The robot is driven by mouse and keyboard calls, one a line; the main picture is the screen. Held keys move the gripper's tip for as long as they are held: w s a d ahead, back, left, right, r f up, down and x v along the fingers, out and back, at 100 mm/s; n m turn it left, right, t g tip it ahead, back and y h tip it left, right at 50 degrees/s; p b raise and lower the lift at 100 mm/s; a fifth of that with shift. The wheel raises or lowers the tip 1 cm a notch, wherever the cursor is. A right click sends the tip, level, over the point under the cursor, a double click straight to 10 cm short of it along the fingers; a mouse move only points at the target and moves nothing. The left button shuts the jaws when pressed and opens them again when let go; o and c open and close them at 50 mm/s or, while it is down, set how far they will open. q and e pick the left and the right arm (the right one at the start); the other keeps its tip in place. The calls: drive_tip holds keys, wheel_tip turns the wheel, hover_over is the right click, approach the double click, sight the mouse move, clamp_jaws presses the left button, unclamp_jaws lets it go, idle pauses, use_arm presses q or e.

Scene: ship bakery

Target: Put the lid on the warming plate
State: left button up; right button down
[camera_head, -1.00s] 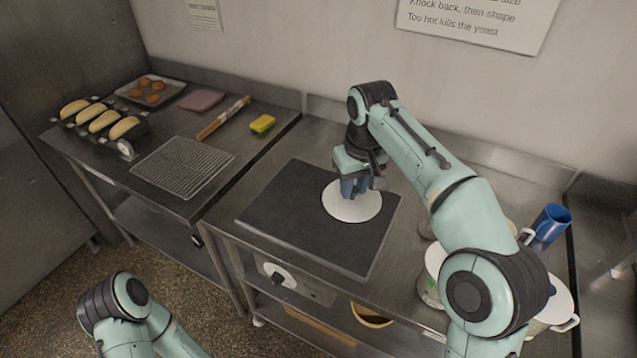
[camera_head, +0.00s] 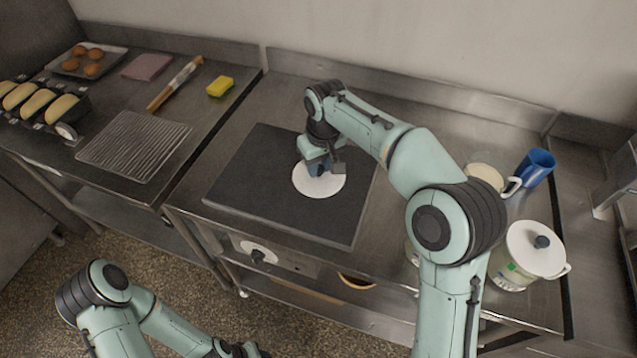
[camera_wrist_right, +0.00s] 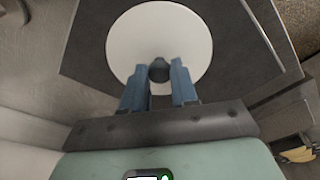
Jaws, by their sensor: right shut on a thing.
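The warming plate (camera_head: 262,205) is a dark square slab set on the steel counter. The lid (camera_head: 323,188) is a white disc with a dark knob (camera_wrist_right: 159,71). My right gripper (camera_head: 318,168) is shut on the lid's knob from above, its blue fingers on either side in the wrist view (camera_wrist_right: 159,82). The lid (camera_wrist_right: 158,30) is level over the right part of the plate. I cannot tell whether it touches the plate or hangs just above. My left arm shows at the lower left; its gripper's fingers are not in view.
The plate's left half is clear.

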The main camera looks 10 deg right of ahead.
sight(319, 176)
drive_tip(key=shift+w+f, duration=0.15)
drive_tip(key=shift+f, duration=0.5)
use_arm(q)
drive_tip(key=shift+s+f+b, duration=0.45)
drive_tip(key=shift+f, duration=0.15)
use_arm(e)
wheel_tip(319, 176, down, 5)
drive_tip(key=shift+f, duration=0.1)
drive_tip(key=shift+f, duration=0.2)
use_arm(q)
drive_tip(key=shift+f, duration=0.1)
use_arm(e)
drive_tip(key=c, duration=0.9)
unclamp_jaws()
drive_tip(key=shift+o, duration=0.2)
drive_tip(key=shift+r, duration=0.1)
drive_tip(key=r, duration=0.4)
drive_tip(key=s+r+p, duration=0.1)
drive_tip(key=r, duration=0.6)
drive_tip(key=shift+s+d+r+p, duration=0.15)
drive_tip(key=shift+d+r+p, duration=0.05)
drive_tip(key=shift+r+p, duration=0.2)
drive_tip(key=shift+r, duration=0.2)
use_arm(q)
drive_tip(key=shift+w+r, duration=0.95)
drive_tip(key=shift+r, duration=0.2)
use_arm(e)
drive_tip(key=shift+s, duration=0.1)
